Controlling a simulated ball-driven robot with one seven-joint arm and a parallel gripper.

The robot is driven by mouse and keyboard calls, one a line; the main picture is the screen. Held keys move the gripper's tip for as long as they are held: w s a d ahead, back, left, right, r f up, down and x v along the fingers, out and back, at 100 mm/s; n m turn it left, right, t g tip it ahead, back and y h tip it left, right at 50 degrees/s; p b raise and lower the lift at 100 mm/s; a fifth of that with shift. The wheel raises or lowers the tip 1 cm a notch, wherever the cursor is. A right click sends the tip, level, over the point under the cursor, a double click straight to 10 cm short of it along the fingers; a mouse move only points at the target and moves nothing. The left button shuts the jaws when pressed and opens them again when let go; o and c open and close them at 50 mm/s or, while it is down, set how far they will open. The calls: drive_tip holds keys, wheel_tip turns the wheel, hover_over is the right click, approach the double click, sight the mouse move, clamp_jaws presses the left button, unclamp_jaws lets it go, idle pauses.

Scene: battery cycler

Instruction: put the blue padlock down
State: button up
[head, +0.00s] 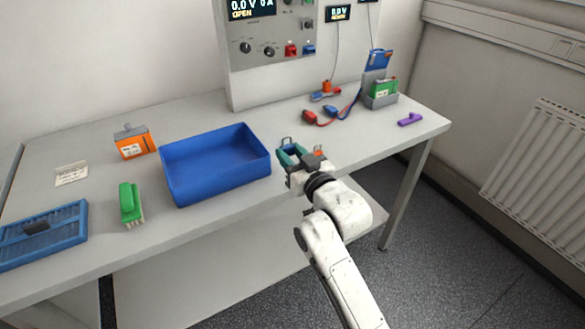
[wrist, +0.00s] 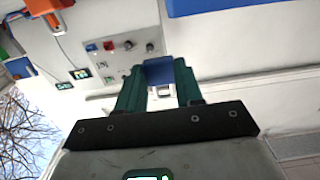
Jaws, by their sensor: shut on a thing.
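The blue padlock (wrist: 158,72) shows in the wrist view as a small blue block between the teal fingers of my gripper (wrist: 160,85). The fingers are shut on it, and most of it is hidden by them. In the head view my gripper (head: 291,154) is over the front part of the bench, just right of the blue tray. The padlock's body is hard to make out there. I cannot tell whether the padlock touches the bench.
The blue tray (head: 183,191) looks empty. Red and blue clips (head: 310,117) with leads lie behind my gripper. A grey holder (head: 372,102) with a green battery stands at the back right, near a purple object (head: 410,119).

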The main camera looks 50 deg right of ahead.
drive_tip(key=w+d+f, duration=0.1)
drive_tip(key=f, duration=0.1)
drive_tip(key=w+d+f, duration=0.1)
drive_tip(key=d+f, duration=0.1)
drive_tip(key=w+d+f, duration=0.1)
drive_tip(key=f, duration=0.1)
drive_tip(key=shift+w+d+f, duration=0.2)
drive_tip(key=shift+w+f, duration=0.05)
drive_tip(key=shift+w, duration=0.1)
drive_tip(key=shift+f, duration=1.45)
drive_tip(key=shift+f+b, duration=0.15)
drive_tip(key=shift+b, duration=0.25)
drive_tip(key=o, duration=0.9)
